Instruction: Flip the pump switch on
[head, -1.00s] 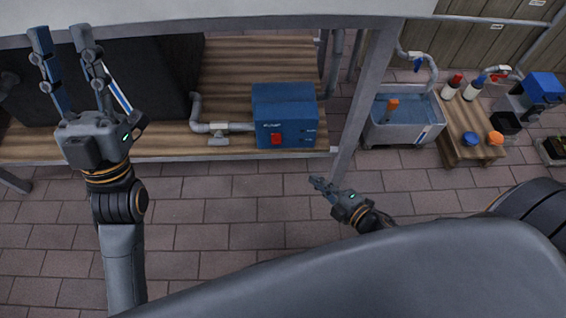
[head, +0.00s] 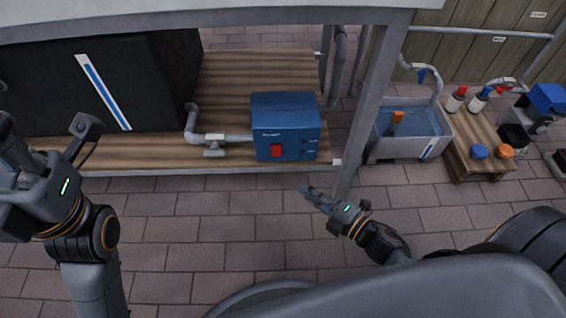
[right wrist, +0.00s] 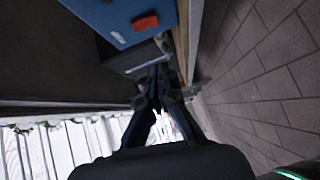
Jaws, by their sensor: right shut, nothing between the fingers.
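The blue pump box (head: 285,112) sits on the wooden shelf under the counter, with a red switch (head: 276,151) on its front. In the right wrist view the blue box (right wrist: 105,14) and red switch (right wrist: 145,22) show at the top; I cannot tell whether the switch is on or off. My right gripper (head: 303,189) is shut and empty, in front of and below the box, apart from the switch. Its fingers (right wrist: 157,80) show closed together in the right wrist view. My left gripper (head: 45,124) is at the left edge with its fingers apart and empty.
A grey pipe (head: 230,138) with a valve joins the box on its left. A counter leg (head: 362,110) stands to the right of the box. A water basin (head: 386,148) and a small table (head: 484,160) with bottles stand farther right. The paved floor in front is clear.

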